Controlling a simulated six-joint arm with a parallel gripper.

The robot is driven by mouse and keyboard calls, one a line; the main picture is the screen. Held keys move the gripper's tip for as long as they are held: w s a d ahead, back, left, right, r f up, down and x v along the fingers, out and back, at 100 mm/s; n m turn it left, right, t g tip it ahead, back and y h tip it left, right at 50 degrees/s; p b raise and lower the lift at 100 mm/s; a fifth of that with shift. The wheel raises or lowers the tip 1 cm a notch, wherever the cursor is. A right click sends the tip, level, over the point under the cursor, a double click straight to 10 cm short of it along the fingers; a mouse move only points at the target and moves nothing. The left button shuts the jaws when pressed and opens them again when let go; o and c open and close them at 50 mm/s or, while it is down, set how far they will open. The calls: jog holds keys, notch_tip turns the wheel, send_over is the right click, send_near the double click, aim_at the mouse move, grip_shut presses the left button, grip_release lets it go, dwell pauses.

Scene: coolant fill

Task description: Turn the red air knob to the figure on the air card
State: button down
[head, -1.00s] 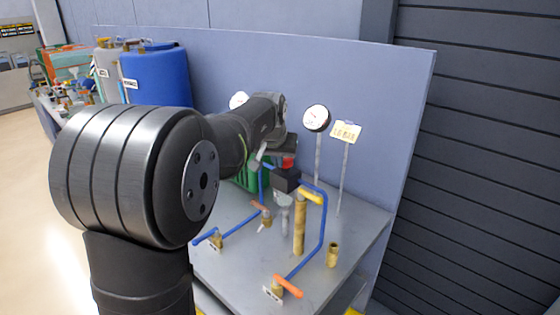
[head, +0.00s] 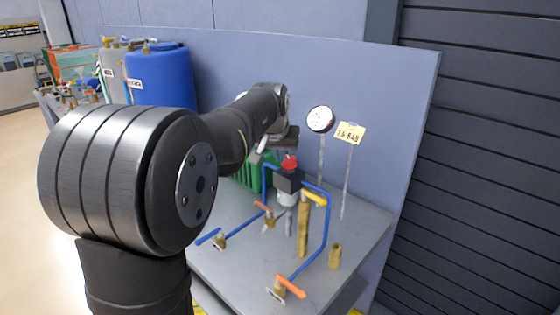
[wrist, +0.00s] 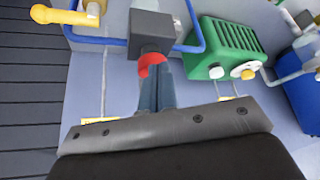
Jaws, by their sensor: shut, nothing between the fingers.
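The red air knob (head: 289,162) sits on top of a dark regulator block (head: 288,180) on the blue pipe. In the wrist view the red knob (wrist: 151,62) shows just beyond my fingertips, partly overlapped by them. My gripper (wrist: 154,82) is shut with nothing between its fingers; in the head view it is above and behind the knob, and its fingertips are not clear. Whether it touches the knob is hard to tell. The yellow air card (head: 350,132) stands on a post and appears to read 1.5 BAR. A round white gauge (head: 320,119) stands left of it; its needle is too small to read.
A green ribbed unit (wrist: 228,47) stands beside the block. Blue pipes with yellow (head: 314,198) and orange (head: 291,288) handles and brass fittings (head: 335,256) surround it on the grey bench (head: 240,270). A grey panel (head: 400,110) rises behind.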

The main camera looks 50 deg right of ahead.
aim_at(289, 162)
notch_tip(289, 162, up, 4)
jog(key=shift+f, duration=0.15)
dwell(0.3)
notch_tip(289, 162, down, 6)
jog(key=s+d, duration=0.2)
jog(key=shift+s, duration=0.35)
dwell(0.3)
jog(key=shift+w+d, duration=0.1)
jog(key=shift+w, duration=0.1)
dwell(0.5)
jog(key=shift+w+a, duration=0.35)
dwell(0.3)
jog(key=shift+w+a, duration=0.1)
jog(key=shift+w, duration=0.1)
jog(key=shift+w+a, duration=0.2)
jog(key=shift+w, duration=0.25)
